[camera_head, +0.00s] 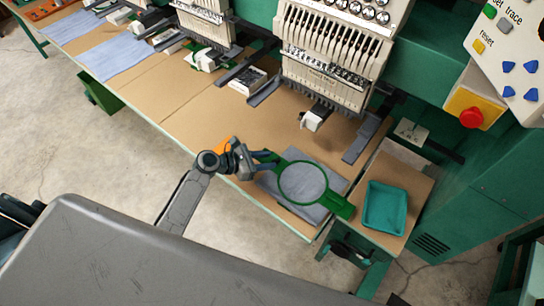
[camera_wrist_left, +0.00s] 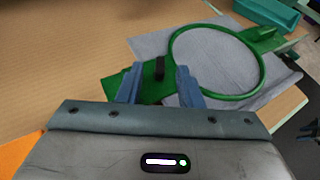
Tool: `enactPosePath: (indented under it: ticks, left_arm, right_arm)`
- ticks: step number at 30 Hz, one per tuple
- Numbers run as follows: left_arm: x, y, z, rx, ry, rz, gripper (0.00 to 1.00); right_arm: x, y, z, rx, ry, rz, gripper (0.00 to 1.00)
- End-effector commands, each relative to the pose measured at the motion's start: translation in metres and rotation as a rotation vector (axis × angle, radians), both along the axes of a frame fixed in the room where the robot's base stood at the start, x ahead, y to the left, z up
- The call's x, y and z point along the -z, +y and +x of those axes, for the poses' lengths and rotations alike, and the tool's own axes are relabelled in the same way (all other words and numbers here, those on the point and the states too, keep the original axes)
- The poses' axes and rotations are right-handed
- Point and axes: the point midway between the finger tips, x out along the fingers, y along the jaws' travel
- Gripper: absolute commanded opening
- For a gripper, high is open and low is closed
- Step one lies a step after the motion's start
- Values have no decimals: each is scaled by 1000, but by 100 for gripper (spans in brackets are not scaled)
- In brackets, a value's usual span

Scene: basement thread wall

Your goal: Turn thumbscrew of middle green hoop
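A green hoop (camera_head: 303,202) lies on a grey cloth (camera_head: 332,180) at the front right of the tan table, with green bracket arms at both ends. The hoop also shows in the left wrist view (camera_wrist_left: 262,70). Its black thumbscrew (camera_wrist_left: 160,68) stands up from the near green bracket (camera_wrist_left: 115,82). My left gripper (camera_head: 268,160) is over that near bracket. In the left wrist view its two blue-grey fingers (camera_wrist_left: 160,84) are apart, one on each side of the thumbscrew's line, with a gap to it. The thumbscrew is too small to make out in the head view.
A teal tray (camera_head: 384,207) sits right of the hoop. Embroidery machine heads (camera_head: 325,60) hang over the table behind it. A red stop button (camera_head: 471,118) is on the right panel. An orange item (camera_head: 226,145) lies beside my left wrist. Table between is mostly clear.

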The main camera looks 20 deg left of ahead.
Motion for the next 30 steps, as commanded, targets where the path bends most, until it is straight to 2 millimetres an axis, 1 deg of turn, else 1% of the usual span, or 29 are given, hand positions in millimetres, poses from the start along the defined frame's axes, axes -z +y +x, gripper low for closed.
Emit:
enactPosePath:
  ticks: [1,3,6,16,17,21,22,30]
  left_arm:
    - [1,-6,5,0,0,-1,33]
    - [5,-11,10,-1,0,0,33]
    - [8,-16,14,0,0,1,33]
    - [11,-19,16,1,-1,2,33]
    - [11,-19,15,1,-1,2,29]
    - [11,-18,15,1,-1,2,1]
    - [11,-18,15,1,-1,2,0]
    - [11,-18,16,13,-1,4,0]
  right_arm:
    - [-4,0,0,0,0,0,37]
    - [-6,-1,0,0,0,-1,37]
    - [-7,-2,0,-1,0,-3,37]
    - [-7,-7,0,-2,-1,-7,37]
    - [-7,-7,0,-2,-1,-7,37]
    - [-7,-7,1,-2,-1,-7,37]
    - [-7,-7,1,-2,-1,-7,37]
    - [-6,-7,1,-2,-1,-7,37]
